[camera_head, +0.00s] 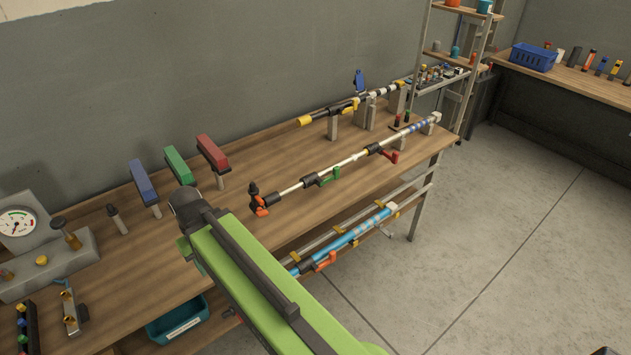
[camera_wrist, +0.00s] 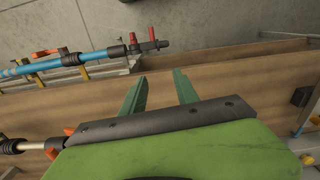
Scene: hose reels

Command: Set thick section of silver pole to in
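The silver pole (camera_head: 345,163) lies lengthwise along the workbench, raised on small supports. It has black collars with an orange lever (camera_head: 261,211) at the near left end, a green lever (camera_head: 330,176) and a red lever (camera_head: 391,156). The far right section (camera_head: 418,127), with blue bands, looks thickest. In the wrist view, part of the pole (camera_wrist: 30,147) shows at lower left, with a black collar and orange parts. My gripper (camera_wrist: 161,73) is open and empty, its two green fingers apart over the bench edge, to the right of that pole end.
A dark pole with yellow ends (camera_head: 345,108) lies behind on grey blocks. A blue pole (camera_head: 345,237) lies on the lower rack. Blue (camera_head: 142,181), green (camera_head: 178,165) and red (camera_head: 212,152) blocks stand at the left. A gauge box (camera_head: 40,240) stands farther left. The right floor is clear.

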